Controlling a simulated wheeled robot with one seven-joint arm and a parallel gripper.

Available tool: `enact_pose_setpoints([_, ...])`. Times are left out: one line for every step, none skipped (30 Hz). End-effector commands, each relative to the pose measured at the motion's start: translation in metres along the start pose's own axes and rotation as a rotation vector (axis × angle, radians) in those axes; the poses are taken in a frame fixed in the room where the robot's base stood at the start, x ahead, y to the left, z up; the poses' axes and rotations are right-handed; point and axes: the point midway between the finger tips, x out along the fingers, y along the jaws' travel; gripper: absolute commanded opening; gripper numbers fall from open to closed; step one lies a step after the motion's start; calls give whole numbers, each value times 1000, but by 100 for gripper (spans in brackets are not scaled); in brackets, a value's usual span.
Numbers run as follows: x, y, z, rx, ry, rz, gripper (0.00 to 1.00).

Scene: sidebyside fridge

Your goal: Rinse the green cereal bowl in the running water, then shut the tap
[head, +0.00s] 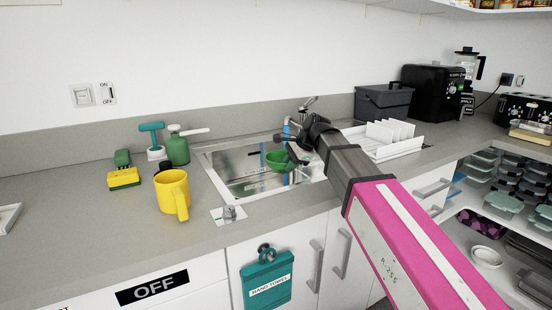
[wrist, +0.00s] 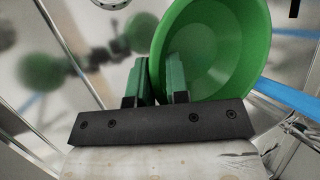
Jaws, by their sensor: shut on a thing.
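The green cereal bowl (head: 279,161) is inside the sink (head: 213,162), tilted, below the counter rim. My gripper (head: 297,151) reaches in from the right and is shut on the bowl's rim. In the wrist view the bowl (wrist: 215,45) is tilted on its side, its open inside showing, with its rim at the finger pads (wrist: 161,78). The tap (head: 308,104) stands behind the sink, partly hidden by my gripper. A blue stream of water (head: 287,127) shows near the tap; a blue band (wrist: 290,95) passes right of the bowl in the wrist view. Whether water touches the bowl is unclear.
A yellow mug (head: 172,190), yellow sponge (head: 124,178) and green soap bottle (head: 178,150) stand left of the sink. A white dish rack (head: 385,140) is close on the right, behind my arm. The left counter front is mostly clear.

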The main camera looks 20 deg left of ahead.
Motion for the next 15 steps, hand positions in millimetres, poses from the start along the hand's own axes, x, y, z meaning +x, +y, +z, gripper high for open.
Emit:
enact_pose_setpoints([0, 0, 0, 0, 0, -1, 0])
enact_pose_setpoints([0, 0, 0, 0, 0, -1, 0])
enact_pose_setpoints([0, 0, 0, 0, 0, -1, 0])
enact_pose_setpoints([0, 0, 0, 0, 0, -1, 0])
enact_pose_setpoints([0, 0, 0, 0, 0, -1, 0])
enact_pose_setpoints([0, 0, 0, 0, 0, -1, 0])
enact_pose_setpoints([0, 0, 0, 0, 0, -1, 0])
enact_pose_setpoints([0, 0, 0, 0, 0, -1, 0])
enact_pose_setpoints([0, 0, 0, 0, 0, -1, 0])
enact_pose_setpoints([0, 0, 0, 0, 0, -1, 0])
enact_pose_setpoints([-1, 0, 1, 0, 0, -1, 0])
enact_pose_setpoints([-2, 1, 1, 0, 0, -1, 0])
enact_pose_setpoints([-3, 2, 2, 0, 0, -1, 0])
enact_pose_setpoints([-4, 3, 3, 0, 0, -1, 0])
enact_pose_setpoints([-6, 4, 4, -1, 0, -1, 0])
